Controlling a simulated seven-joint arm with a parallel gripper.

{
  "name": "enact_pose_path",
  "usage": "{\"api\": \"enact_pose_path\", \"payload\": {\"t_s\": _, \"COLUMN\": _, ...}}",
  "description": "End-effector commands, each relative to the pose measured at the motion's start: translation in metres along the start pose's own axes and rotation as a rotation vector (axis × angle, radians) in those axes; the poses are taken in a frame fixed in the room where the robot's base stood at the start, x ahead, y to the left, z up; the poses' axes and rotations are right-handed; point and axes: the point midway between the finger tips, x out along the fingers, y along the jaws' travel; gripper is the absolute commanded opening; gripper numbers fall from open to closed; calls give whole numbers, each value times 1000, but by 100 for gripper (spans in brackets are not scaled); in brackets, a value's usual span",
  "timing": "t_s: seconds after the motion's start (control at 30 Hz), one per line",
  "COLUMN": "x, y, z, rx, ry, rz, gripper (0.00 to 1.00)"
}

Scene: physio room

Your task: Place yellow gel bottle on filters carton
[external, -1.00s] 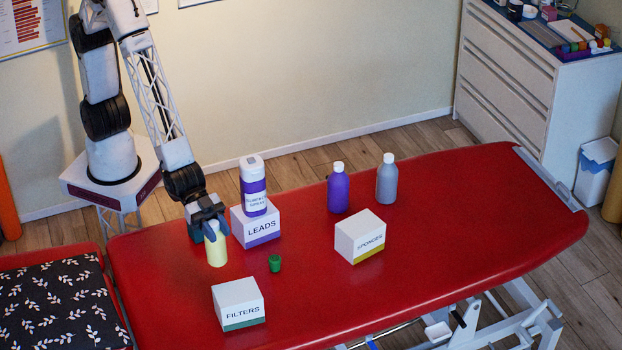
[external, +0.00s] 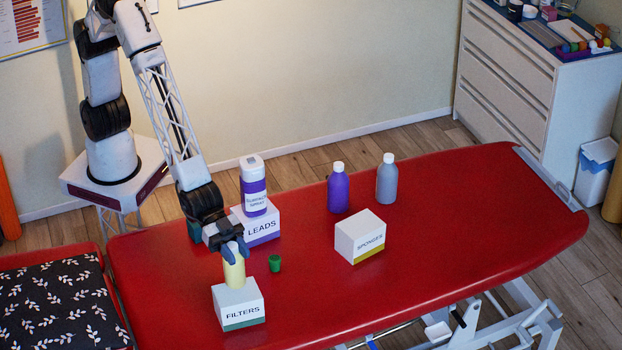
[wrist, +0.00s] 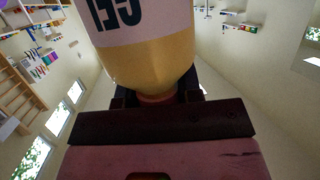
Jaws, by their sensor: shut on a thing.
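The yellow gel bottle (external: 234,273) is upright in my gripper (external: 234,252), which is shut on its upper part. In the external view the bottle's base overlaps the top of the white filters carton (external: 238,306), which has a green lower band. I cannot tell whether the base touches the carton or is just above it. In the wrist view the bottle (wrist: 150,62) fills the upper middle, with part of a printed label showing. The carton does not show in the wrist view.
The leads carton (external: 262,229) bears the surface spray bottle (external: 253,186) behind my gripper. The sponges carton (external: 360,237), a purple bottle (external: 338,188) and a grey bottle (external: 387,179) are farther right. The red couch (external: 460,220) is clear at right.

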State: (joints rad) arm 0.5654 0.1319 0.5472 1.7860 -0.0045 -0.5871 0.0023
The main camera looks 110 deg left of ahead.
Motion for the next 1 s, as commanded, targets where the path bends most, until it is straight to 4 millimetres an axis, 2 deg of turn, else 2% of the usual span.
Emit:
{"api": "enact_pose_path", "payload": {"t_s": 0.27, "x": 1, "y": 0, "z": 4, "rx": 0, "ry": 0, "rz": 0, "gripper": 0}}
{"api": "enact_pose_path", "payload": {"t_s": 0.6, "x": 10, "y": 0, "z": 32, "rx": 0, "ry": 1, "rz": 0, "gripper": 0}}
{"api": "enact_pose_path", "payload": {"t_s": 1.0, "x": 11, "y": 0, "z": 34, "rx": 0, "ry": 1, "rz": 0, "gripper": 0}}
